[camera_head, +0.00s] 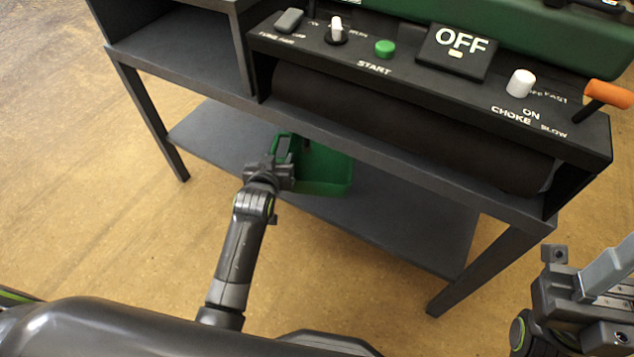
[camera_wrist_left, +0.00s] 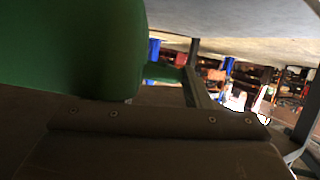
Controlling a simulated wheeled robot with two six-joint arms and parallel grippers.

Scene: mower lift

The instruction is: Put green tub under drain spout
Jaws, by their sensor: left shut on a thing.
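The green tub (camera_head: 322,170) is over the lower shelf (camera_head: 400,225) of the dark bench, partly hidden by the bench's upper edge. My left gripper (camera_head: 284,155) is shut on the tub's near left side. I cannot tell whether the tub touches the shelf. In the left wrist view the tub (camera_wrist_left: 70,45) fills the upper left, close to the camera. My right gripper (camera_head: 590,285) is at the right edge, apart from the bench and partly cut off; its jaw opening is unclear. I cannot make out the drain spout in either view.
The bench top carries a control panel (camera_head: 375,68) with a green START button (camera_head: 385,48), an OFF plate (camera_head: 457,50), a white choke knob (camera_head: 521,83) and an orange lever (camera_head: 608,94). A bench leg (camera_head: 480,270) stands front right. The floor (camera_head: 100,230) is clear at left.

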